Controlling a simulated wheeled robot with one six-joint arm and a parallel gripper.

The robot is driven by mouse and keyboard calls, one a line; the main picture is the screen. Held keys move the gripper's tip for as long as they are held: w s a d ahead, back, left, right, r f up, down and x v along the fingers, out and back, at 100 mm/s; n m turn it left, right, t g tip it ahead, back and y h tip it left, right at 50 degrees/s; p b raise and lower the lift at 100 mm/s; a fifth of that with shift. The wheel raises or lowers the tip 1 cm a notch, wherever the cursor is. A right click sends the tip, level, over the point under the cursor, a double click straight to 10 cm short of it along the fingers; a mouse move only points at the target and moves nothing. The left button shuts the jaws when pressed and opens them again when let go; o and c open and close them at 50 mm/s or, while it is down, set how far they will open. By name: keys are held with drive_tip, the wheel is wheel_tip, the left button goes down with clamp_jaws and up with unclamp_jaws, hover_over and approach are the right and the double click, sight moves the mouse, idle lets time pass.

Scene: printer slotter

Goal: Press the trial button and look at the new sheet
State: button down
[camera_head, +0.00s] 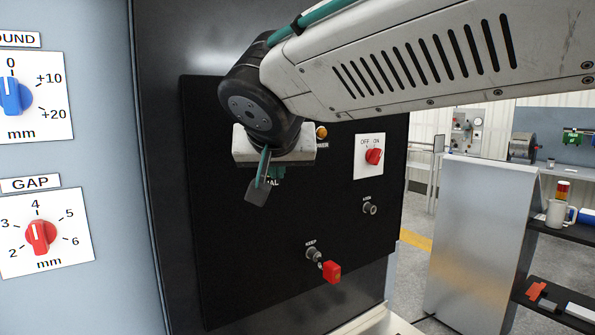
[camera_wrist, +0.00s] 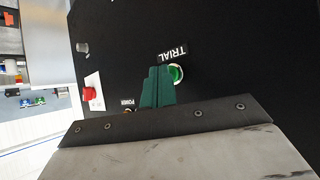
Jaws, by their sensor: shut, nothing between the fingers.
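The trial button (camera_wrist: 177,73) is round with a green centre and a pale ring on a black panel, beside its TRIAL label (camera_wrist: 173,52) in the wrist view. My gripper (camera_wrist: 158,70) is shut and empty, its green fingers pointing at the panel just left of the button there. I cannot tell whether they touch the panel. In the head view my gripper (camera_head: 257,190) is in front of the panel's upper left part. It covers most of the button and part of the label. No printed sheet shows in either view.
The black panel (camera_head: 240,270) also carries a red OFF/ON knob (camera_head: 374,157), an amber power lamp (camera_head: 321,132), a keyed socket with a red tag (camera_head: 332,272) and another socket (camera_head: 370,208). Blue (camera_head: 12,96) and red (camera_head: 38,236) dials stand at left. Shelves are at right.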

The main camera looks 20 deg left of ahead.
drive_tip(key=shift+s+d, duration=0.55)
drive_tip(key=shift+d, duration=0.05)
drive_tip(key=shift+s+d, duration=1.65)
drive_tip(key=shift+d, duration=0.3)
drive_tip(key=s+d+f+n+g+h, duration=0.1)
drive_tip(key=s+d+f+g+h, duration=0.15)
drive_tip(key=d+f, duration=0.55)
drive_tip(key=s+d+f+n+g+h, duration=0.25)
drive_tip(key=d+f, duration=0.25)
drive_tip(key=d, duration=0.5)
drive_tip(key=s+d+f+m+g, duration=0.1)
drive_tip(key=s+d+f+m, duration=0.1)
drive_tip(key=s+d, duration=0.2)
drive_tip(key=s+d+f+m+g+y, duration=0.1)
drive_tip(key=s+d+f+m, duration=0.2)
drive_tip(key=d, duration=0.7)
drive_tip(key=s+d+f+m+g, duration=0.2)
drive_tip(key=s+d+f, duration=0.1)
drive_tip(key=s+d, duration=0.2)
drive_tip(key=d, duration=0.2)
drive_tip(key=shift+s+d+y, duration=0.3)
drive_tip(key=shift+d, duration=0.05)
